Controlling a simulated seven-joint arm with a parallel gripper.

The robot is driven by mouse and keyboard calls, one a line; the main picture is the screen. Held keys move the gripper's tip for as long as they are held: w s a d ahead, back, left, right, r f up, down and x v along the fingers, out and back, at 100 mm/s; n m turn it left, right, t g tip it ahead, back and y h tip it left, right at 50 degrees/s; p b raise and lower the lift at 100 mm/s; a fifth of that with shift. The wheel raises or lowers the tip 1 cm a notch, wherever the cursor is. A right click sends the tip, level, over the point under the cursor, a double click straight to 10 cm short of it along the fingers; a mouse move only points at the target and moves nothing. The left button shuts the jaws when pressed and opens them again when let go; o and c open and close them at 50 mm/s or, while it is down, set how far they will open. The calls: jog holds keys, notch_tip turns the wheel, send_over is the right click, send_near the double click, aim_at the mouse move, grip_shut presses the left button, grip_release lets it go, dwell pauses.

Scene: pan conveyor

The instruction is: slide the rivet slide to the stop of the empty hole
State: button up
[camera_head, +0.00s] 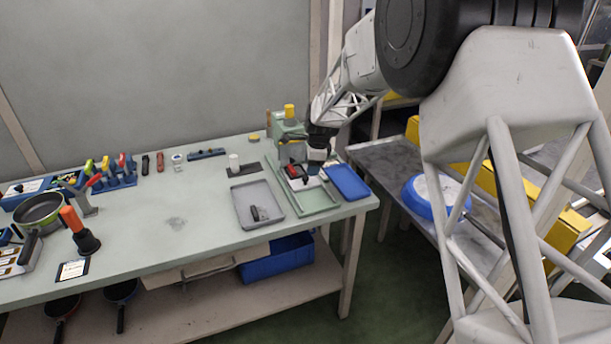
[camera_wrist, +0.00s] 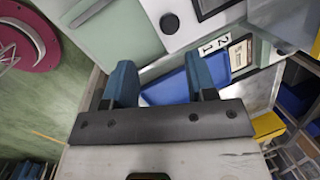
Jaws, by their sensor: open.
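A pale green fixture (camera_head: 322,202) stands at the right end of the bench, with a white plate and a small red-and-black part (camera_head: 297,172) on it. My gripper (camera_head: 319,153) is above this fixture, and the arm partly hides it. In the wrist view my gripper (camera_wrist: 161,82) has its two blue fingers apart with nothing between them. Beyond them, a white plate (camera_wrist: 190,35) carries a round black knob (camera_wrist: 169,23), and small number tags (camera_wrist: 213,46) reading 1 and 2 lie beside it. I cannot tell which part is the rivet slide or which hole is empty.
A blue tray (camera_head: 348,182) lies right of the fixture; a grey tray (camera_head: 238,208) holding a dark part lies left. A yellow-capped post (camera_head: 289,111) rises behind. A blue-rimmed pan (camera_head: 410,196) lies on the conveyor at right.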

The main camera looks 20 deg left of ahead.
aim_at(305, 177)
jog(key=a+n+t, duration=0.1)
jog(key=n, duration=0.3)
jog(key=s+a+n+t+h, duration=0.1)
jog(key=n, duration=0.3)
jog(key=a+r+n+t+h, duration=0.1)
jog(key=n, duration=0.3)
jog(key=shift+s+t, duration=0.3)
jog(key=shift+s, duration=0.1)
jog(key=shift+f, duration=0.25)
jog(key=shift+x, duration=3.75)
jog(key=shift+d, duration=0.15)
grip_shut()
